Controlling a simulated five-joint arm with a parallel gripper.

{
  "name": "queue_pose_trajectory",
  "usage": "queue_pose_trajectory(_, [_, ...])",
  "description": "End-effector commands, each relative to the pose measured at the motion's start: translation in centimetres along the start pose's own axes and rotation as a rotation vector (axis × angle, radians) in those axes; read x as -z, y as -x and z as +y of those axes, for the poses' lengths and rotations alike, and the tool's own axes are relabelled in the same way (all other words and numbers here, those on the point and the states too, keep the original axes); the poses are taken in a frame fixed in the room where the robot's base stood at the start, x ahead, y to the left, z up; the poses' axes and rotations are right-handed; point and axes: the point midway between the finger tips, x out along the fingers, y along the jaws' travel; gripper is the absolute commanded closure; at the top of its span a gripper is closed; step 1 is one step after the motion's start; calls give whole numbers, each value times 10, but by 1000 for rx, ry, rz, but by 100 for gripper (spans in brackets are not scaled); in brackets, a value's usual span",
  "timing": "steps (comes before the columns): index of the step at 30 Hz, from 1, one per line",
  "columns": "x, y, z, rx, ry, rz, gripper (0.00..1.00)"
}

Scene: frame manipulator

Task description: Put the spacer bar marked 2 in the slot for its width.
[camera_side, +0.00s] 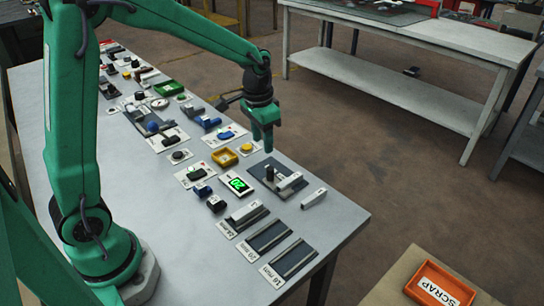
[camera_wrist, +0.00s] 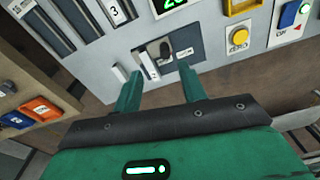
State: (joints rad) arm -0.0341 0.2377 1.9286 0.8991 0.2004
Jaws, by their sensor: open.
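My gripper (camera_side: 264,146) is open and empty, above the far side of the gauge plate (camera_side: 264,187). In the wrist view my gripper's fingers (camera_wrist: 160,78) stand apart with the plate beyond them. One pale bar (camera_side: 289,181) lies on the plate, next to a dark upright part; it also shows in the wrist view (camera_wrist: 185,53). A second pale bar (camera_side: 314,198) lies on the bare table beside the plate. I cannot read which bar is marked 2.
Two slots, the middle one (camera_side: 268,236) and the front one labelled 16 mm (camera_side: 294,258), look empty. A display (camera_side: 237,184) shows green digits, beside a yellow tray (camera_side: 225,158). An orange SCRAP bin (camera_side: 440,285) stands past the table's edge.

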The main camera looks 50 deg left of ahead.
Motion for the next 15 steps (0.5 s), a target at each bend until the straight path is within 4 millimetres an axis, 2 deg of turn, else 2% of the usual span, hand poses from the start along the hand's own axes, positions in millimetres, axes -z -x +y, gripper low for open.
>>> queue_pose_trajectory(3, [11,-23,-4,-8,-12,-37,59])
queue_pose_trajectory(7, [19,-40,-6,-13,-23,-61,59])
queue_pose_trajectory(15, [23,-50,-8,-16,-30,-75,59])
